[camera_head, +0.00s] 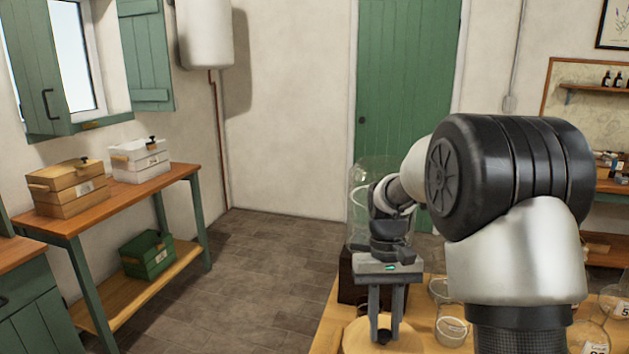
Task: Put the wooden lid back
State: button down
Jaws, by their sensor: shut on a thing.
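The round, pale wooden lid (356,340) with a small dark knob is at the bottom centre, cut off by the picture's lower edge. My gripper (384,330) points straight down over it, and its two fingers are shut on the lid's knob. The lid looks about level. I cannot tell whether it rests on something or hangs above the table, because its underside is out of view.
A glass vessel (362,210) stands behind my gripper by a dark block (347,278). Glass jars (452,331) stand to the right on the wooden table (328,328). A left bench (110,203) carries a wooden box (68,190) and a white box (138,160). Floor between is clear.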

aim_at(386, 342)
jog(key=shift+s+r+p, duration=0.3)
jog(key=shift+r+p, duration=0.55)
jog(key=shift+p, duration=1.2)
jog(key=shift+s+r+p, duration=0.3)
jog(key=shift+r+p, duration=0.5)
jog(key=shift+p, duration=1.2)
jog(key=p, duration=0.2)
jog(key=shift+s+r+p, duration=0.25)
jog(key=shift+s+p, duration=0.05)
jog(key=shift+p, duration=0.05)
jog(key=shift+s+f+p, duration=0.1)
jog(key=shift+s+p, duration=0.05)
jog(key=shift+p, duration=0.25)
jog(key=shift+f, duration=0.1)
